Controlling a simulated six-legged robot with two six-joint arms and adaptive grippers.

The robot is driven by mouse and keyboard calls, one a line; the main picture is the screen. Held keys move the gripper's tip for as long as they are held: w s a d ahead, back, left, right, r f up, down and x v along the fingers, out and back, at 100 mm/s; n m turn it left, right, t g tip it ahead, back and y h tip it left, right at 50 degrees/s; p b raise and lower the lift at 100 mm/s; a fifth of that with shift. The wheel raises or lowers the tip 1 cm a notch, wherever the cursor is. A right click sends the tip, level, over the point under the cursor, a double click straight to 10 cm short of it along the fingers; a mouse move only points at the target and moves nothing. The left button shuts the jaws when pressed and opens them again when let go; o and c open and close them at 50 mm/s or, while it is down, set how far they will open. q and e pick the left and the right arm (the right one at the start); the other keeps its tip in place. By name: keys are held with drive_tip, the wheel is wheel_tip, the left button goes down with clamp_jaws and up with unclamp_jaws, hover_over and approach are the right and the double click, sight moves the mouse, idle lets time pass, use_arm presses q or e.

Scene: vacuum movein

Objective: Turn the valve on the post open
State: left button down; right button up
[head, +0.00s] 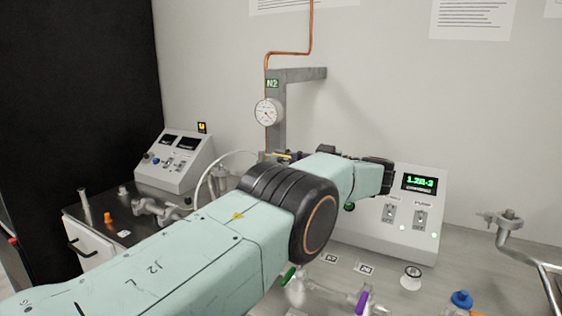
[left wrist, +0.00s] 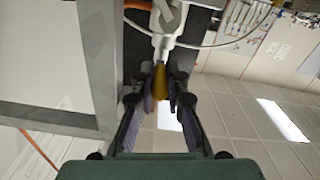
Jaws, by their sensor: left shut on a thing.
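The grey post (head: 279,128) with the green N2 label and a round dial gauge (head: 268,112) stands by the back wall. The valve's yellow lever (head: 283,156) shows as a small strip at the post's lower part, mostly hidden behind my arm in the head view. In the left wrist view the yellow lever (left wrist: 160,80) sits between the two fingers of my left gripper (left wrist: 160,92), which is shut on it. The lever points from the pale valve body (left wrist: 165,45) toward my palm. My right gripper is in neither view.
A control box (head: 178,160) stands left of the post. Another box with a green display (head: 419,182) stands right, partly behind my arm. Glassware with a purple stopcock (head: 362,303) and a blue cap (head: 461,299) lies at the front. A bent metal pipe (head: 532,262) is at right.

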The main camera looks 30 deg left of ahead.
use_arm(q)
drive_tip(key=shift+r+g, duration=0.15)
drive_tip(key=shift+g, duration=0.15)
drive_tip(key=shift+a, duration=0.1)
drive_tip(key=c, duration=1.3)
unclamp_jaws()
drive_tip(key=shift+c, duration=0.2)
drive_tip(key=shift+w, duration=0.15)
